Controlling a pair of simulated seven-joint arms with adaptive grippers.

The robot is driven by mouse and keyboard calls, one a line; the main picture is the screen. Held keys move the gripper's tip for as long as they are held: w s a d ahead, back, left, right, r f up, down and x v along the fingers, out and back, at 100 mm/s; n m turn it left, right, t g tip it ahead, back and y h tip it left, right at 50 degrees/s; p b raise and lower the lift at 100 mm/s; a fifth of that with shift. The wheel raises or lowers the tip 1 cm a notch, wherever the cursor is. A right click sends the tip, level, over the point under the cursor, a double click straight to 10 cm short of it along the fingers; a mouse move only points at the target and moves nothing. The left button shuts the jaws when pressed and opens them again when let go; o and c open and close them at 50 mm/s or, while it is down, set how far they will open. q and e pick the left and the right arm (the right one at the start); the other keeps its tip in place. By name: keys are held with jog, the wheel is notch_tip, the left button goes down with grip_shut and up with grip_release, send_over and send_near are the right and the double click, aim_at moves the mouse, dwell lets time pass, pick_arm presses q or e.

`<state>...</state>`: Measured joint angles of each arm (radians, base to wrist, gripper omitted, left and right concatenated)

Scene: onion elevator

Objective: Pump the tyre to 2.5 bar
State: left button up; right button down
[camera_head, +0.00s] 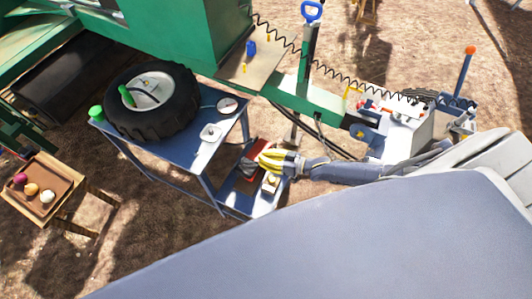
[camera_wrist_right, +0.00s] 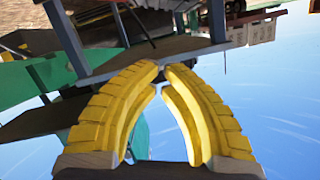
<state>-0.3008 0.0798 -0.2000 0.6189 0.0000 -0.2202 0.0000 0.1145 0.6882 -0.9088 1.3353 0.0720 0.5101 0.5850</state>
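The black tyre (camera_head: 172,120) lies on its side on a blue table (camera_head: 178,152), with a pale rim (camera_head: 158,84) in its middle. A green-handled tool (camera_head: 127,96) with a dark hose-like part rests over the rim. A round white-faced disc (camera_head: 227,105), perhaps a gauge, lies at the table's right edge; no reading is legible. My right gripper (camera_head: 262,160), with yellow fingers, is beside the table's right side, over a lower blue shelf. In the right wrist view its fingertips (camera_wrist_right: 162,67) meet, with nothing seen between them. My left gripper is out of view.
A small white item (camera_head: 210,132) and a green knob-like item (camera_head: 96,113) are on the table. A red object (camera_head: 250,165) sits on the lower shelf near my right gripper. A wooden tray (camera_head: 40,183) with onions stands at left. A green machine bar (camera_head: 300,98) runs behind.

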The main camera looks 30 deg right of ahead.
send_over(249, 166)
jog(key=shift+w+d+f, duration=0.45)
jog(key=shift+f, duration=0.25)
jog(key=shift+s+a+f, duration=0.1)
jog(key=shift+a+f, duration=0.05)
jog(key=shift+f, duration=0.35)
jog(key=shift+a+f, duration=0.15)
jog(key=shift+f, duration=0.3)
jog(key=shift+s+a+f, duration=0.15)
jog(key=shift+f, duration=0.35)
jog(key=shift+s+a+f, duration=0.1)
jog(key=shift+f, duration=0.35)
jog(key=shift+f, duration=0.1)
